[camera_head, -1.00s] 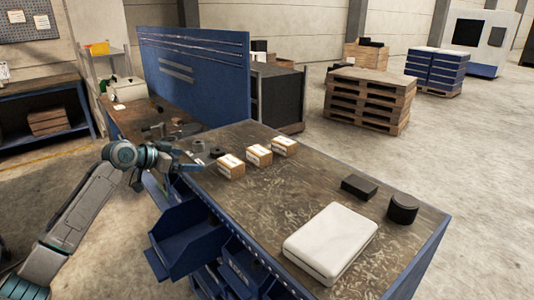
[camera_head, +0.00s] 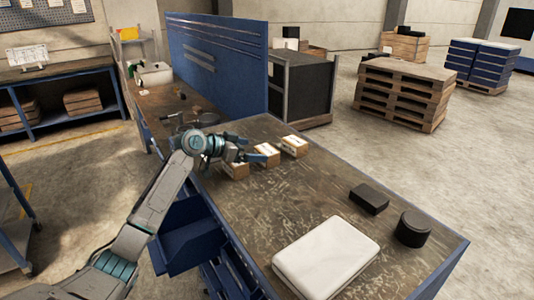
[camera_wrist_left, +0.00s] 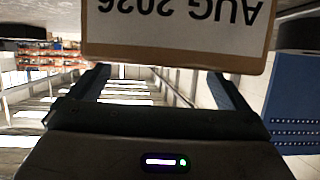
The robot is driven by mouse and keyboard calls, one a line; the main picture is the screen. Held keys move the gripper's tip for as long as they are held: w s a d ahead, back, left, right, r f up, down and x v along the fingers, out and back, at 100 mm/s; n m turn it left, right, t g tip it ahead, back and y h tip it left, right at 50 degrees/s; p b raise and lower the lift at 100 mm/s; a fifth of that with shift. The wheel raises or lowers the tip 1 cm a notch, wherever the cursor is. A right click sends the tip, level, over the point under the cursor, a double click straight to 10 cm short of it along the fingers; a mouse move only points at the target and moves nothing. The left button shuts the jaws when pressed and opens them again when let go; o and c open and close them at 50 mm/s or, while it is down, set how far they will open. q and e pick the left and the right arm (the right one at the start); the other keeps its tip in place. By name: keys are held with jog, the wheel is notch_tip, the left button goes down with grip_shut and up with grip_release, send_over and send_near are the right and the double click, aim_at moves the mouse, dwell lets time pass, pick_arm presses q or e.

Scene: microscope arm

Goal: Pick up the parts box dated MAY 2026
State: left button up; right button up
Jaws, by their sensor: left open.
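Three small cardboard boxes with white labels stand in a row on the workbench (camera_head: 310,190): a left box (camera_head: 235,170), a middle box (camera_head: 267,155) and a right box (camera_head: 294,146). Their labels are too small to read in the head view. My left gripper (camera_head: 262,153) is open and empty, over the row by the left and middle boxes, and partly covers them. In the left wrist view, a box labelled AUG 2026 (camera_wrist_left: 180,48), upside down, fills the top, just beyond the open fingers (camera_wrist_left: 162,85). No MAY 2026 label is readable. My right gripper is out of view.
A white case (camera_head: 326,256), a black block (camera_head: 369,198) and a black cylinder (camera_head: 413,228) are on the near right of the bench. A blue panel (camera_head: 218,62) rises behind. An open blue drawer (camera_head: 190,242) juts from the front. The bench middle is clear.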

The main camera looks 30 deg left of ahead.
aim_at(263, 151)
pick_arm(q)
jog(key=shift+w+d, duration=0.15)
jog(key=shift+w, duration=0.1)
jog(key=shift+p+x, duration=0.85)
jog(key=shift+p, duration=0.15)
jog(key=p+x, duration=0.1)
jog(key=x, duration=0.2)
jog(key=shift+w+f, duration=0.15)
jog(key=shift+f, duration=0.1)
jog(key=c, duration=1.3)
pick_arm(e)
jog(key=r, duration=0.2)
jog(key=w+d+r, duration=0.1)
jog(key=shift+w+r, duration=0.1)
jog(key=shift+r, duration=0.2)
